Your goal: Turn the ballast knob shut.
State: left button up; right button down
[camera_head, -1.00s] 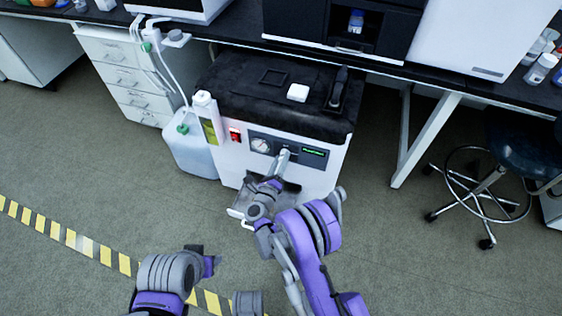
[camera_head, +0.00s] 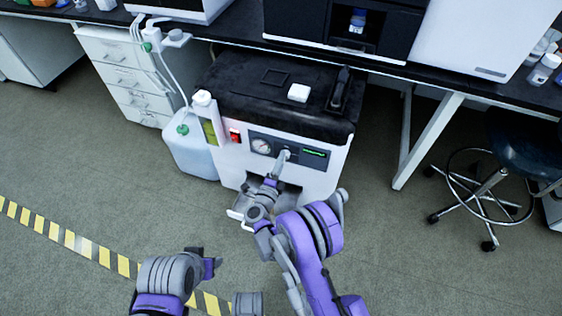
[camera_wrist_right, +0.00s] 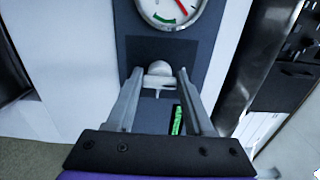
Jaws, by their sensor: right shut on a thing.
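The ballast knob (camera_wrist_right: 160,69), a pale grey grip with a thin bar below it, stands out from the dark panel (camera_wrist_right: 160,48) of the white pump unit. My right gripper (camera_head: 285,155) reaches the panel from the front and is shut on the knob. In the right wrist view its two grey fingers (camera_wrist_right: 161,88) lie on either side of the knob. The head view barely shows the knob behind the fingers. My left arm shows at the lower left, but I do not see its gripper jaws.
A round gauge (camera_head: 261,146), a green-lit display (camera_head: 315,153) and a red switch (camera_head: 234,136) sit around the knob on the unit's front. A translucent canister (camera_head: 190,150) stands at its left. A bench leg (camera_head: 425,140) and stool (camera_head: 500,165) are at the right.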

dwell(0.4)
jog(key=shift+c, duration=1.4)
grip_release()
jog(key=shift+s, duration=0.15)
jog(key=p+v, duration=0.1)
jog(key=v, duration=0.9)
jog(key=shift+s+a+p, duration=0.15)
jog(key=shift+s+p, duration=0.1)
jog(key=shift+p, duration=0.15)
